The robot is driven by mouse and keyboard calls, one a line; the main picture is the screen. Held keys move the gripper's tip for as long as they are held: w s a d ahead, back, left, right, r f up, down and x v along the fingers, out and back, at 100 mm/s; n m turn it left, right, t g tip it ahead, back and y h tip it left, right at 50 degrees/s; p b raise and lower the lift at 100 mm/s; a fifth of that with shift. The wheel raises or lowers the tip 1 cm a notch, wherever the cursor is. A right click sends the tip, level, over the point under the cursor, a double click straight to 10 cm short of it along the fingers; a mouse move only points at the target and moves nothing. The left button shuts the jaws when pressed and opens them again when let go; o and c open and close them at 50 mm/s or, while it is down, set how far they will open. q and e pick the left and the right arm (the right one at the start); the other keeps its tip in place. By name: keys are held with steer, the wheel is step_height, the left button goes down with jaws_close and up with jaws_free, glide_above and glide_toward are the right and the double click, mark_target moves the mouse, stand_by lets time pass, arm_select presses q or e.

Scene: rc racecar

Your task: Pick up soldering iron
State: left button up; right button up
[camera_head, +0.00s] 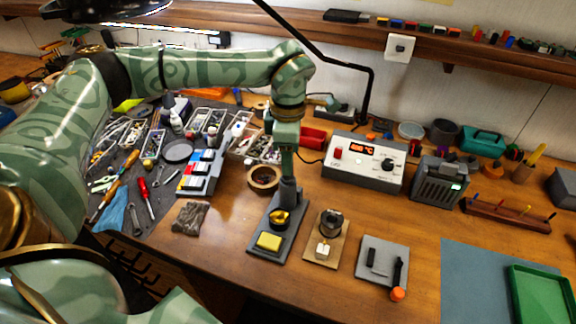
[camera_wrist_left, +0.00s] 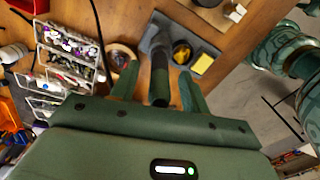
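The soldering iron stands in its stand (camera_head: 262,246), a dark grey base with a yellow sponge and a cup of yellow wool. In the left wrist view the iron's dark handle (camera_wrist_left: 160,78) points up toward my palm, and the stand (camera_wrist_left: 200,47) lies beyond it. My left gripper (camera_head: 287,172) is above the stand, pointing down. In the left wrist view its fingers (camera_wrist_left: 159,90) are open on either side of the handle, with a gap showing on both sides. The iron's tip is hidden in the stand. My right gripper is not in view.
A soldering station (camera_head: 363,160) with a lit display stands behind, to the right. A tape roll (camera_head: 263,177) lies left of the stand. Tools cover the left mat.

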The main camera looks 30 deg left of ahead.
arm_select(q)
jaws_close()
steer(key=shift+r, duration=0.15)
step_height(320, 180, up, 18)
steer(key=p, duration=0.3)
steer(key=shift+f, duration=0.2)
